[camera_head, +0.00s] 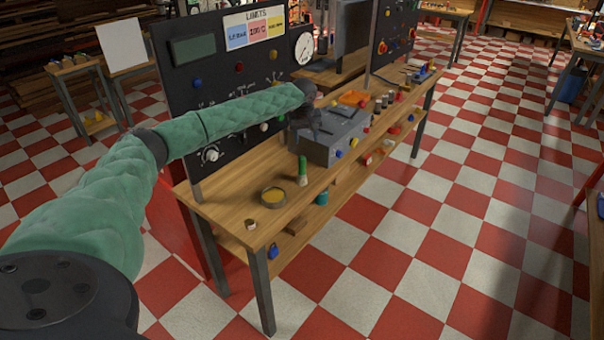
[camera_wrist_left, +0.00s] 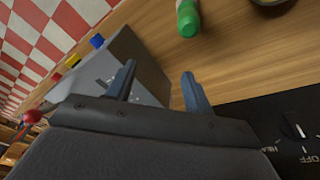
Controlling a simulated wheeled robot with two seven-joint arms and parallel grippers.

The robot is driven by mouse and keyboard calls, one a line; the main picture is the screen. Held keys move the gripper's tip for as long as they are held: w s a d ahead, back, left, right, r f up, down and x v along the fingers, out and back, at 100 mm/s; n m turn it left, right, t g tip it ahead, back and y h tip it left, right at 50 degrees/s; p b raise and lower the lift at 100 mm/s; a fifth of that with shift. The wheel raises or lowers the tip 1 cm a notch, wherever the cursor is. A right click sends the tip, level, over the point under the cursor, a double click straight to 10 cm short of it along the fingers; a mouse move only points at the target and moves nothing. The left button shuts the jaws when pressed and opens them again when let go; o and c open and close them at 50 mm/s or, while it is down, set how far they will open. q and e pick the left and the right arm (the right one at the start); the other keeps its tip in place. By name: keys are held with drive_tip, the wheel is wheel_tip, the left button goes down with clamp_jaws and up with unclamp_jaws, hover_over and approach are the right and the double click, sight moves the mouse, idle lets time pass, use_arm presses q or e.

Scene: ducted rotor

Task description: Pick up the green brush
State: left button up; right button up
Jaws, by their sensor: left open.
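The green brush (camera_head: 302,170) stands upright on the wooden workbench, with its green part up and a pale lower end, just in front of the grey metal box. It also shows at the top edge of the left wrist view (camera_wrist_left: 188,18), partly cut off. My left gripper (camera_head: 308,130) is above the bench by the grey box, dark and hard to make out in the head view. In the left wrist view its two blue-grey fingers (camera_wrist_left: 158,76) are apart with nothing between them. The brush lies beyond the fingertips, not touched. My right gripper is in neither view.
The grey box (camera_head: 335,142) with coloured knobs is beside my gripper. A black control panel (camera_head: 225,75) rises behind the bench. A round tin (camera_head: 272,197) with yellow contents stands left of the brush. Bare wood (camera_head: 235,205) lies near the bench's left end.

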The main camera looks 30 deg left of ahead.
sight(302, 156)
use_arm(q)
drive_tip(key=s+n, duration=0.1)
drive_tip(key=s+f+n+g, duration=0.1)
drive_tip(key=s+n, duration=0.1)
drive_tip(key=shift+d+f+g+h, duration=0.15)
drive_tip(key=shift+d+g+h, duration=0.15)
drive_tip(key=shift+s+d+f+n+g, duration=0.15)
drive_tip(key=shift+s+n+g, duration=0.25)
drive_tip(key=shift+s+n, duration=0.5)
drive_tip(key=shift+w+f+n+p, duration=0.15)
drive_tip(key=shift+f+p, duration=0.15)
drive_tip(key=shift+f, duration=0.35)
drive_tip(key=shift+w+f+n+p, duration=0.15)
drive_tip(key=shift+f+p, duration=0.1)
drive_tip(key=shift+f, duration=0.35)
wheel_tip(302, 156, down, 4)
drive_tip(key=shift+d+f+p, duration=0.1)
drive_tip(key=shift+d+p, duration=0.05)
drive_tip(key=shift+p, duration=1.05)
drive_tip(key=shift+f, duration=0.5)
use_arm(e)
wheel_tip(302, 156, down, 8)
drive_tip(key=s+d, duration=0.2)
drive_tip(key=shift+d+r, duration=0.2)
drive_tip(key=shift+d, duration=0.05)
use_arm(q)
drive_tip(key=c, duration=1.1)
